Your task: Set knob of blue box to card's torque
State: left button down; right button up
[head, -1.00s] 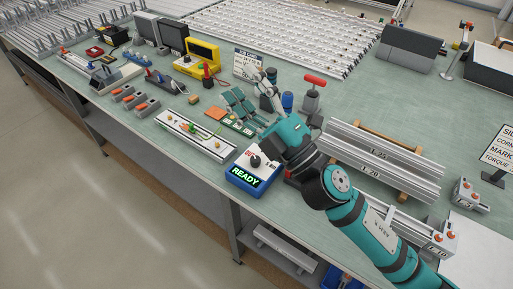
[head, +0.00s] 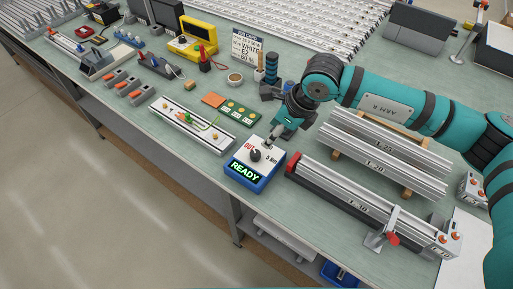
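The blue box (head: 237,179) stands near the table's front edge. Its white top carries a dark round knob (head: 255,155), with red lettering and what looks like "5 Nm" beside it. Its front display (head: 245,173) glows green and reads "READY". My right gripper (head: 273,138) points down just behind the box's back right corner, close to the knob but apart from it. Its fingers are small and partly hidden, so I cannot tell their opening. A white card (head: 246,46) stands at the back; I can read "WHITE", the rest is too small. My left gripper is out of view.
Aluminium profiles (head: 375,165) lie right of the box, and a long fixture with a red end (head: 292,162) is close beside it. A white tray with a green part (head: 190,126) is to its left. A cup (head: 235,79) stands behind.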

aim_at(256, 153)
jog(key=p+x, duration=0.3)
jog(key=x, duration=0.8)
jog(key=shift+w+a+f, duration=0.1)
jog(key=shift+a+f, duration=0.1)
jog(key=shift+f, duration=0.1)
jog(key=shift+x, duration=0.75)
grip_shut()
